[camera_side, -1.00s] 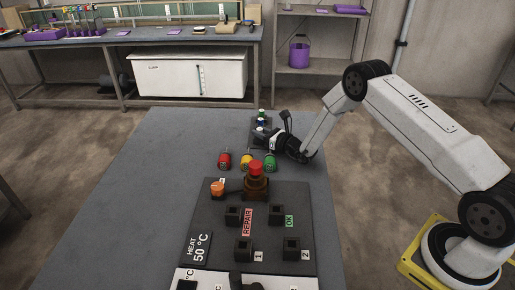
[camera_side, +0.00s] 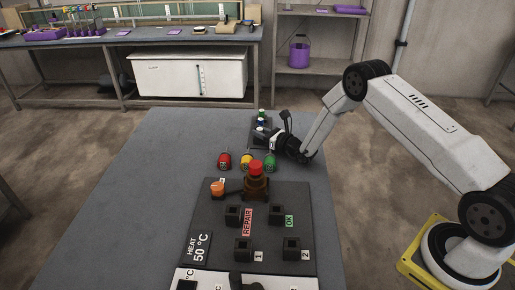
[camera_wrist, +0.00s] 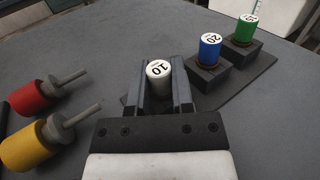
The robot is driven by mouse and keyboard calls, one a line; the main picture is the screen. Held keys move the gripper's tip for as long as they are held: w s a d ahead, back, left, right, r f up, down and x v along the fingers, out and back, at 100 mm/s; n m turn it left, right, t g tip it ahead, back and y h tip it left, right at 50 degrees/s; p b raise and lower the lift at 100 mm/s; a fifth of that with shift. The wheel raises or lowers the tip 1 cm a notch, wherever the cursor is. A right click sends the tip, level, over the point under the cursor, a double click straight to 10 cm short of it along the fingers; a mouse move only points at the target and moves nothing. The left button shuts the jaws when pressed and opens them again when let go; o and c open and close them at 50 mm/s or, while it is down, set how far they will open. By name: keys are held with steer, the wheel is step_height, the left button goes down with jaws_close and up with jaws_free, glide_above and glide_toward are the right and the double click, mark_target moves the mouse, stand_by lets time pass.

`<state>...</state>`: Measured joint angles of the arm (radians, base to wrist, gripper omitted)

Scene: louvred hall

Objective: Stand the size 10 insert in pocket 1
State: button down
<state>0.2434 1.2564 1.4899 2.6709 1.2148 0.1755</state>
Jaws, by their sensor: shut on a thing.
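The size 10 insert (camera_wrist: 159,76), a white cylinder marked 10 on top, stands between the two fingers of my gripper (camera_wrist: 158,84) in the wrist view. My gripper is shut on it. In the side view my gripper (camera_side: 272,138) is at the near end of the dark insert rack; the insert's lower part is hidden, and I cannot tell whether it is clear of the rack. Pocket 1 (camera_side: 243,249) is a black square socket beside the label 1 on the dark board, well nearer the camera. Its opening looks empty.
Blue size 20 (camera_wrist: 210,48) and green (camera_wrist: 246,30) inserts stand in rack blocks beside my gripper. Red (camera_wrist: 34,97) and yellow (camera_wrist: 27,146) tools lie close by. A brown post with a red knob (camera_side: 256,168) stands between rack and pocket 1. Pocket 2 (camera_side: 291,245) is right of it.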

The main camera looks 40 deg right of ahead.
mark_target(261, 129)
steer(key=shift+r, duration=0.35)
stand_by(0.6)
steer(key=shift+r, duration=2.15)
steer(key=shift+r, duration=0.1)
steer(key=shift+r, duration=0.6)
step_height(261, 129, up, 11)
steer(key=s+a+n+g+y, duration=0.3)
steer(key=s+a+n+y, duration=0.15)
steer(key=a, duration=0.55)
steer(key=s+a+n+g+y, duration=0.35)
steer(key=s+a+y, duration=0.2)
steer(key=a, duration=0.45)
steer(key=s+a+f+n+g+y, duration=0.2)
steer(key=s+a+n+g, duration=0.2)
steer(key=s+g, duration=0.3)
steer(key=s+a+f+n+g+y, duration=0.2)
steer(key=s+a+n+g, duration=0.3)
steer(key=s, duration=0.7)
steer(key=shift+s+a+f+n+g, duration=0.3)
steer(key=shift+s+a+f+g, duration=0.1)
steer(key=shift+a+g, duration=0.6)
